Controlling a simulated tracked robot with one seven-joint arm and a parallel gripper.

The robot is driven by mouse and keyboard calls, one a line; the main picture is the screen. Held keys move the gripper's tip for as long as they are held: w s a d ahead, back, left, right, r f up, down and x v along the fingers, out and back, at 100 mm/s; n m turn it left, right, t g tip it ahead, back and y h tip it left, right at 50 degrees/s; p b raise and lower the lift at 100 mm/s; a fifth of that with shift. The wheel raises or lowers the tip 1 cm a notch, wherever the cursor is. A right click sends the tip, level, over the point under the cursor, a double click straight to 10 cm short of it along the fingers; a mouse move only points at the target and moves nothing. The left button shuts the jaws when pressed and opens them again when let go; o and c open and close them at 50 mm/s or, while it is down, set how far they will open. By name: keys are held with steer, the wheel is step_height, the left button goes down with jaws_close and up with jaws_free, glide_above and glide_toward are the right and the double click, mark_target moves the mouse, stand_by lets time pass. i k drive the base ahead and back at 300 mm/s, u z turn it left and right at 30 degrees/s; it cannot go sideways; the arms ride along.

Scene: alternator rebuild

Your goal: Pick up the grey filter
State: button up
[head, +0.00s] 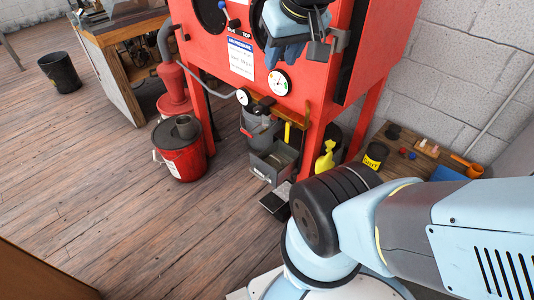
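A short grey cylinder (187,126), which looks like the grey filter, sits on top of a red bucket (183,160) on the wooden floor, left of the red cabinet. Its upper end looks hollow and dark. My gripper (328,46) is at the top of the head view, in front of the red cabinet, well to the right of and apart from the grey cylinder. Its fingers are small and seen at an angle, so I cannot tell whether they are open or shut. Nothing is visibly held.
The red blasting cabinet (352,50) stands on legs, with gauges and a blue glove (274,79) on its front. A grey bin (272,163) and a yellow spray bottle (325,158) are beneath it. A black bucket (60,72) stands far left. Floor left of the red bucket is clear.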

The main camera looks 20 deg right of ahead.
mark_target(276, 162)
steer(key=z, duration=1.4)
steer(key=k, duration=0.85)
steer(key=z, duration=0.15)
steer(key=i, duration=0.45)
steer(key=u, duration=0.05)
